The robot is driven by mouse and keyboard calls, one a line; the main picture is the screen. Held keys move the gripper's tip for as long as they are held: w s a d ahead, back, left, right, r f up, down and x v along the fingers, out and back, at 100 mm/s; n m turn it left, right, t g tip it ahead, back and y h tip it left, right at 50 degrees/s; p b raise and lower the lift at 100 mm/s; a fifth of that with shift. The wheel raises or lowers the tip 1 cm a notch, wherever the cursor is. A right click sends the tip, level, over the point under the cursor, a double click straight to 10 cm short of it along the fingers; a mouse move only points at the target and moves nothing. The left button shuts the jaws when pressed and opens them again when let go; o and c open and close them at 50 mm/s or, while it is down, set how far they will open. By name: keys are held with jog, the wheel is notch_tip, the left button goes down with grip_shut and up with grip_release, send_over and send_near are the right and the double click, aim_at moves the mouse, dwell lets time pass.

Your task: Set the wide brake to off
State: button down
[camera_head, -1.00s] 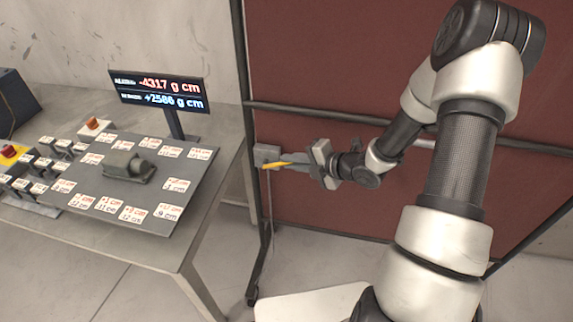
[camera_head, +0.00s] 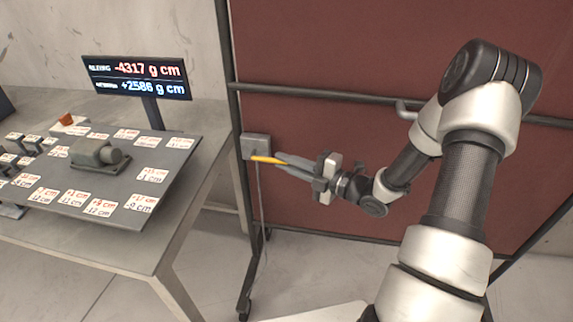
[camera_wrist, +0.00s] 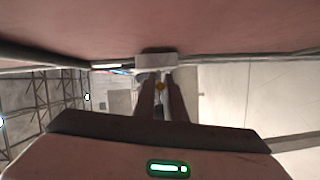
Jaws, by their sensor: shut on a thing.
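A grey box (camera_head: 255,146) is fixed to the dark post at the left edge of the red panel. A yellow lever (camera_head: 266,160) shows at its front. No label reads on it, so I cannot tell if it is the wide brake. My gripper (camera_head: 281,160) reaches in from the right, its fingers shut on the lever and partly hiding it.
The table (camera_head: 190,232) at left bears a tilted dark plate (camera_head: 120,175) with number cards and a grey device (camera_head: 95,152). A display (camera_head: 135,78) reads -4317 g cm and +2586 g cm. The red panel (camera_head: 400,50) stands close behind my arm, with a rail across it.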

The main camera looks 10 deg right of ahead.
jog(key=c, duration=1.8)
grip_release()
jog(key=shift+w, duration=0.1)
jog(key=p+v, duration=0.2)
jog(key=v, duration=1.5)
jog(key=shift+s, duration=0.25)
